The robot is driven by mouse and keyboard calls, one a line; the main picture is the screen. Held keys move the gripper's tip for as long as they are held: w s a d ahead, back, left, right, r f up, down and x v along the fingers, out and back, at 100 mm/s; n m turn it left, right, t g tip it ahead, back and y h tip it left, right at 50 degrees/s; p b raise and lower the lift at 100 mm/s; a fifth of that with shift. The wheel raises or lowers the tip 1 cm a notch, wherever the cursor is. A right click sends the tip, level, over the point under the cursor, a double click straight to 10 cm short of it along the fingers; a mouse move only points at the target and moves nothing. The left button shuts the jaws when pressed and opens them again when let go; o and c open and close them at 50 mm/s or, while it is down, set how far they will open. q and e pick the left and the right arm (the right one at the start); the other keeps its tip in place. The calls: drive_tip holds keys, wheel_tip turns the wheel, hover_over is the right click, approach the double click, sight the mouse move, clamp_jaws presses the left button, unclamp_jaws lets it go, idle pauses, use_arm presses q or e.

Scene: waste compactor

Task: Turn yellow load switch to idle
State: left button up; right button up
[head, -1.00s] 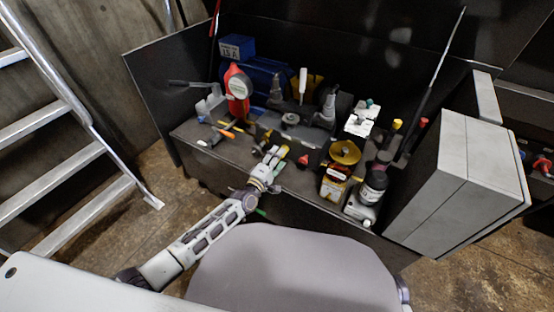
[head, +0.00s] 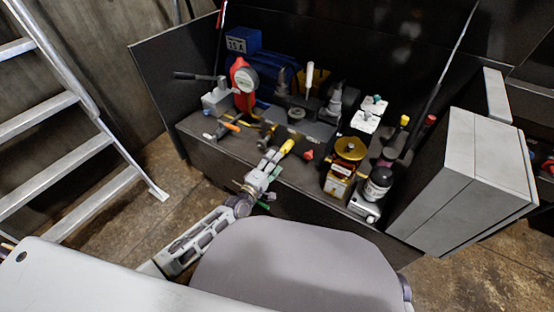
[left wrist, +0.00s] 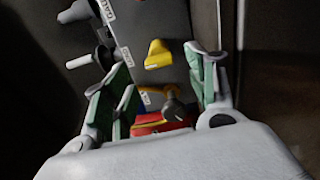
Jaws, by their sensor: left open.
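The yellow load switch (left wrist: 157,54) is a small knob on a grey panel in the left wrist view. A yellow piece that seems to be it (head: 287,146) shows at the bench's front in the head view. My left gripper (left wrist: 158,62) is open, its green-padded fingers to either side of the yellow switch. The switch appears just beyond the fingertips, and I see no contact. In the head view the left gripper (head: 276,160) is at the bench's front edge, partly covering the controls. My right gripper is not in view.
Below the switch in the left wrist view are a red and yellow part (left wrist: 150,122) and a dark knob (left wrist: 176,106). Pale knobs (left wrist: 78,12) stand at left. The bench holds a red gauge (head: 243,78), a gold-topped device (head: 350,149) and a black-capped bottle (head: 378,183).

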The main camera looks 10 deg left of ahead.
use_arm(q)
drive_tip(key=shift+v, duration=2.95)
drive_tip(key=shift+m, duration=0.3)
